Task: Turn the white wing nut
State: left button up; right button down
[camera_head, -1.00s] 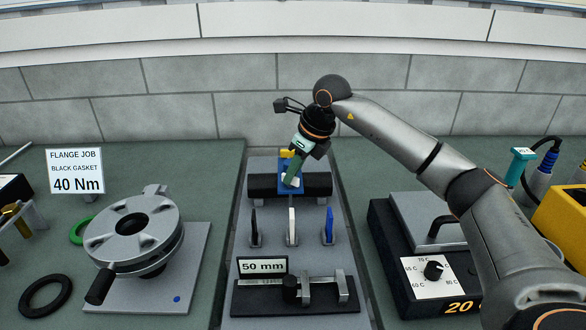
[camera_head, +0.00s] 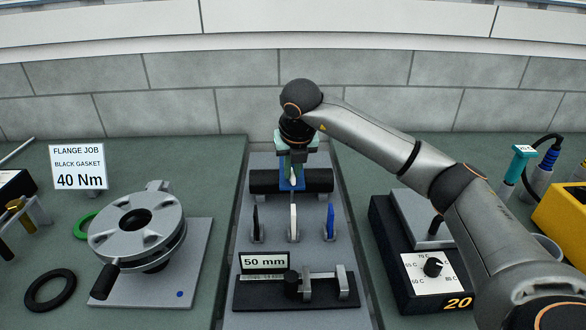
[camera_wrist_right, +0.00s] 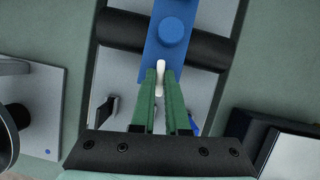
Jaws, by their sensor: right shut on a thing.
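The white wing nut (camera_wrist_right: 160,76) sits at the lower end of a blue block (camera_wrist_right: 182,22) on a black cylinder (camera_wrist_right: 122,30). It also shows small in the head view (camera_head: 293,181), partly hidden by my fingers. My right gripper (camera_wrist_right: 160,80) has green fingers, one on each side of the wing nut, and is shut on it. In the head view the right gripper (camera_head: 293,170) reaches down over the blue block (camera_head: 287,186). My left gripper is not in view.
Black (camera_head: 256,222), white (camera_head: 293,222) and blue (camera_head: 330,222) upright tabs stand in front of the cylinder. A 50 mm gauge (camera_head: 263,262) is nearer. A flange wheel (camera_head: 137,225) is at left, a dial box (camera_head: 433,269) at right.

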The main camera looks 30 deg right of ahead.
jog(key=shift+m, duration=0.6)
jog(key=c, duration=0.9)
grip_release()
jog(key=v, duration=1.2)
jog(key=shift+a+r, duration=0.25)
